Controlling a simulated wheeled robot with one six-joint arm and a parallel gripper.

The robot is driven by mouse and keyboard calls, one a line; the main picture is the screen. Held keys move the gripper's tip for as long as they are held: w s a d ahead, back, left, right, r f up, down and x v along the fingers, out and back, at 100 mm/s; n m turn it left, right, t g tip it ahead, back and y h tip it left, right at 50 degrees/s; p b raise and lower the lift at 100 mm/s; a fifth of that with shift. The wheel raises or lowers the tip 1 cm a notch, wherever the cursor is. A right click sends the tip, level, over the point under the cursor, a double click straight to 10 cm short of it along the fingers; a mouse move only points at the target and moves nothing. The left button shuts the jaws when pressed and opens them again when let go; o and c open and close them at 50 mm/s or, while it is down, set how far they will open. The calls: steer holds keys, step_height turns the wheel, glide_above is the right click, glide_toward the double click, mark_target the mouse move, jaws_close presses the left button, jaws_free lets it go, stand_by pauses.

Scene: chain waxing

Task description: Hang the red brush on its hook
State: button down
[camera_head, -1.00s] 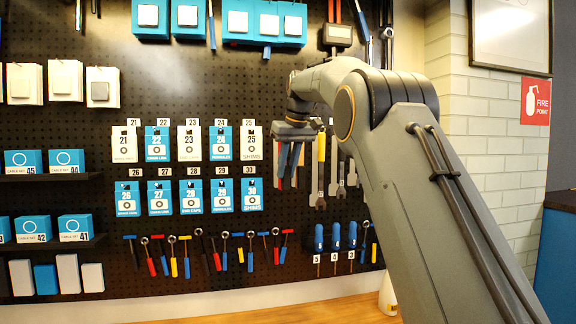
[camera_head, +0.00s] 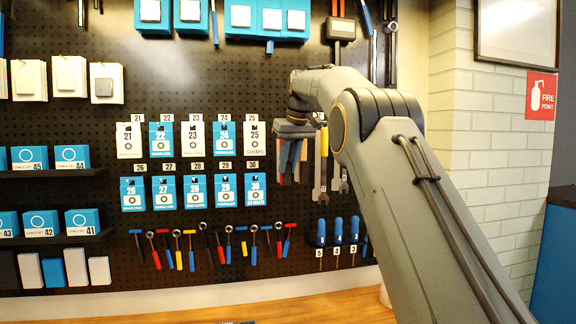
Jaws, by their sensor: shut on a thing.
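My gripper (camera_head: 291,158) is at the end of the grey arm, pointing down in front of the black pegboard (camera_head: 110,185). It is right of the numbered cards and left of the hanging spanners (camera_head: 320,170). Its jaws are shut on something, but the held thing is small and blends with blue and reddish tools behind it. I cannot make out a red brush for certain, there or elsewhere. I cannot tell which hook is the brush's own.
Numbered cards (camera_head: 191,140) hang left of my gripper, with short coloured-handled tools (camera_head: 178,248) below. Blue screwdrivers (camera_head: 338,231) hang lower right. Shelves of blue boxes (camera_head: 82,222) are at left. The wooden bench (camera_head: 270,311) runs below; a brick wall (camera_head: 490,160) stands at right.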

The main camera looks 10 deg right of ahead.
stand_by(0.4)
steer(key=c, duration=1.5)
jaws_free()
steer(key=shift+r, duration=0.1)
steer(key=shift+r, duration=0.1)
steer(key=shift+v, duration=4.3)
steer(key=shift+s, duration=0.1)
